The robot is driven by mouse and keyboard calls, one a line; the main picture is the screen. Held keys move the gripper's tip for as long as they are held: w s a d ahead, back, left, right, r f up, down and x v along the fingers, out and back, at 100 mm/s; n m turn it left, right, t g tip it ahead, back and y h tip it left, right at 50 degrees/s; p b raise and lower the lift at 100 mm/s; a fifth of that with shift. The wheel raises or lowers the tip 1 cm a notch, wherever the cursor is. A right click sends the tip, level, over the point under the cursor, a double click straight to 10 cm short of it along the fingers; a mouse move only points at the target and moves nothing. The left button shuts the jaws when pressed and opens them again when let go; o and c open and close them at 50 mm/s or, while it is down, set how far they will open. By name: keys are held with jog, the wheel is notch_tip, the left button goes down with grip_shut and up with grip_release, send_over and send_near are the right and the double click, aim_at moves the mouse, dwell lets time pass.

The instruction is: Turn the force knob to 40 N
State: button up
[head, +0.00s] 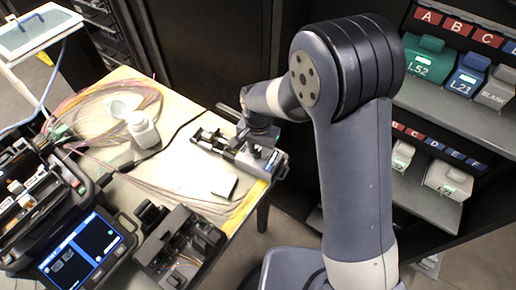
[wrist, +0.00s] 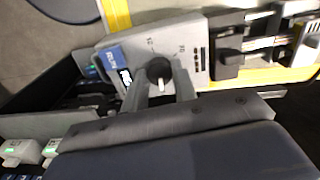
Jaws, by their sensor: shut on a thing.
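The force knob (wrist: 159,72) is a small round black knob with a white pointer line, on the grey top of a tester in the wrist view. My gripper (wrist: 167,88) is shut on the knob, with one finger on each side of it. The pointer points toward the bottom of the wrist view. Printed marks lie around the knob, too small to read. A small lit display (wrist: 125,76) sits beside a blue label (wrist: 112,57). In the head view the tester (head: 277,165) stands at the table's right end, and my wrist hides the knob.
The wooden table (head: 190,170) also holds a white bottle (head: 143,130), coiled fibres (head: 120,97), a splicer with a lit screen (head: 82,250) and a black tool box (head: 180,245). A shelf with labelled bins (head: 428,58) stands at the right.

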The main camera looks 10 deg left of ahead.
aim_at(258, 152)
dwell(0.3)
jog(key=o, duration=1)
notch_tip(258, 152, up, 11)
jog(key=shift+f+b, duration=0.1)
jog(key=shift+b, duration=0.25)
notch_tip(258, 152, down, 11)
jog(key=shift+p, duration=0.35)
